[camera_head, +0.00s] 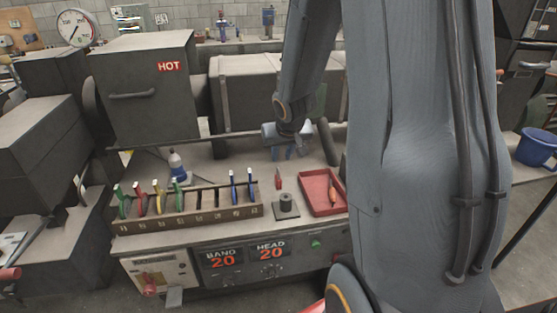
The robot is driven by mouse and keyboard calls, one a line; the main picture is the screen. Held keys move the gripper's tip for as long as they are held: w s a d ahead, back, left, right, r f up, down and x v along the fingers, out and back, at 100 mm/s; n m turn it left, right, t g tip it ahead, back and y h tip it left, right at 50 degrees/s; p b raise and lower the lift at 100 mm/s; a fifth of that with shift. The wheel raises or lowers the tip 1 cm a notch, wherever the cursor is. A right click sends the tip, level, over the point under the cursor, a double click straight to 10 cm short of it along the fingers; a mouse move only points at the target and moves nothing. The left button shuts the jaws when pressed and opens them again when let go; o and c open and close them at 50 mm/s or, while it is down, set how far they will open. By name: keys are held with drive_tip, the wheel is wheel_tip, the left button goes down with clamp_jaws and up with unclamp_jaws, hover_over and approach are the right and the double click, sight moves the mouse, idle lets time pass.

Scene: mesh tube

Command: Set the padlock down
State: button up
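My gripper (288,153) hangs over the back of the bench, pointing down, with bluish fingers under a grey-blue body. The fingers are small and partly shaded, so I cannot tell whether they are apart or shut on something. I cannot pick out a padlock for certain. A small narrow red piece (278,180) shows just below and in front of the fingers, with no visible contact with them. A dark round post on a square base (286,205) stands in front of it.
A slotted rack (190,211) holds several coloured-handled items. A blue-capped bottle (176,165) stands behind it. A dark box marked HOT (145,90) is at back left. My arm covers the right side.

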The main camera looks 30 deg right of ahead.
drive_tip(key=s+a+r+n+g+y, duration=0.1)
drive_tip(key=s+a+r+n+g, duration=0.1)
drive_tip(key=s+a, duration=1.3)
drive_tip(key=shift+s+a+r+n+g+y, duration=0.3)
drive_tip(key=shift+s+n+g, duration=0.35)
drive_tip(key=shift+s, duration=0.5)
drive_tip(key=s+b+x, duration=0.1)
drive_tip(key=b+x, duration=0.4)
drive_tip(key=x, duration=0.1)
drive_tip(key=shift+g, duration=0.45)
